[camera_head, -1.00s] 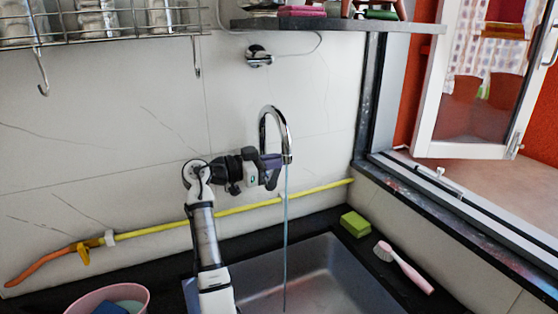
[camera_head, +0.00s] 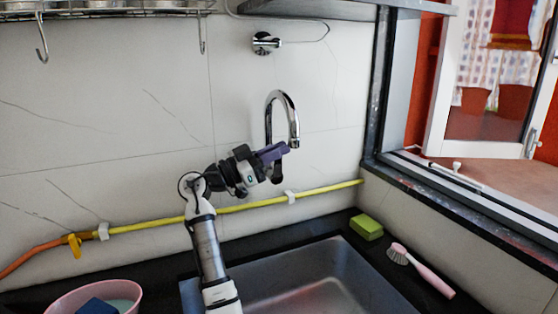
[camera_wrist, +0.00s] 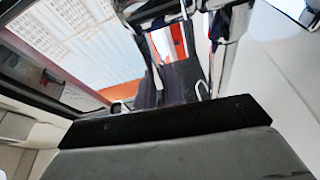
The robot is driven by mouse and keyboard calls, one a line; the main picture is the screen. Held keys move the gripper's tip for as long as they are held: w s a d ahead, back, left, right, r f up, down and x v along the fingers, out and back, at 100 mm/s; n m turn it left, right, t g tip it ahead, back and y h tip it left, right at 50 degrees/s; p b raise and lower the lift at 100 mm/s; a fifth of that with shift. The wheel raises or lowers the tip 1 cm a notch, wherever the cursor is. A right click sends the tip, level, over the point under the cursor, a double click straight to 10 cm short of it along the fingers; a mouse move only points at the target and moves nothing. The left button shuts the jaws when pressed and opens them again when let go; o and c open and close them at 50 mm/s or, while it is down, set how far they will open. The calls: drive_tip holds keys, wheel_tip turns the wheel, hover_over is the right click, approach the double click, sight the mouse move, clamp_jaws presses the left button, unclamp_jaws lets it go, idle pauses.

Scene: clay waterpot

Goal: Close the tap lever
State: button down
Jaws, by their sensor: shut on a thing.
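The chrome tap (camera_head: 283,98) rises in a curved spout in front of the tiled back wall, and no water stream shows under it. My gripper (camera_head: 280,163) is at the lower end of the tap, tilted upward to the right. It is shut on the tap lever, which its fingers hide in the head view. In the wrist view, chrome tap parts (camera_wrist: 224,20) show close at the top, by the dark fingers; the lever's outline cannot be made out clearly.
A grey sink (camera_head: 305,278) lies below. A yellow hose (camera_head: 235,208) runs along the wall behind my arm. A green sponge (camera_head: 366,227) and a pink brush (camera_head: 422,270) lie on the dark counter at right. A pink bowl (camera_head: 62,298) stands at left.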

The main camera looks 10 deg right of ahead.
drive_tip(key=c, duration=1.5)
unclamp_jaws()
drive_tip(key=shift+r+p, duration=0.15)
drive_tip(key=shift+p, duration=0.3)
